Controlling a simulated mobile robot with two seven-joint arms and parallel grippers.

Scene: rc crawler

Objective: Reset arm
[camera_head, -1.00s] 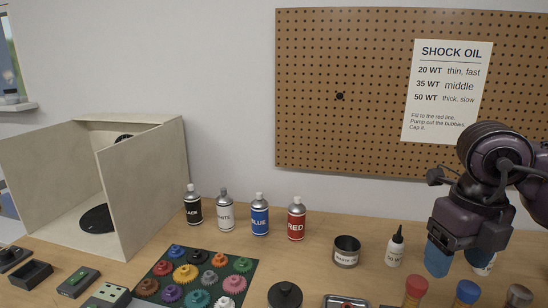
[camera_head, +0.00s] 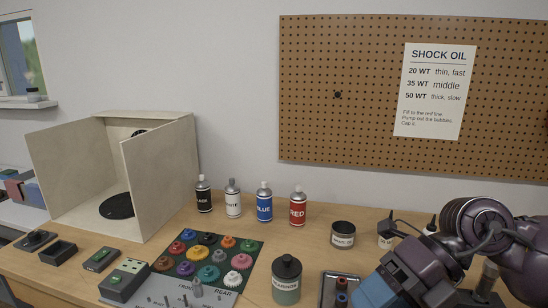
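My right arm comes in from the right edge, and its gripper (camera_head: 384,290) is low at the lower right, pointing down and left. Its blue finger pads are at the bottom edge and partly cut off. The angle does not show whether they are apart or closed, and I see no object between them. The gripper covers part of the bench front beside a dark tray (camera_head: 327,290) with small parts. My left gripper is not in view.
The wooden bench (camera_head: 225,236) holds a gear mat (camera_head: 238,242), paint cans including a red one (camera_head: 297,208), a dark cup (camera_head: 343,234), a lidded jar (camera_head: 286,282) and an open box (camera_head: 70,170). A pegboard (camera_head: 350,60) hangs behind. Bare bench lies between cans and mat.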

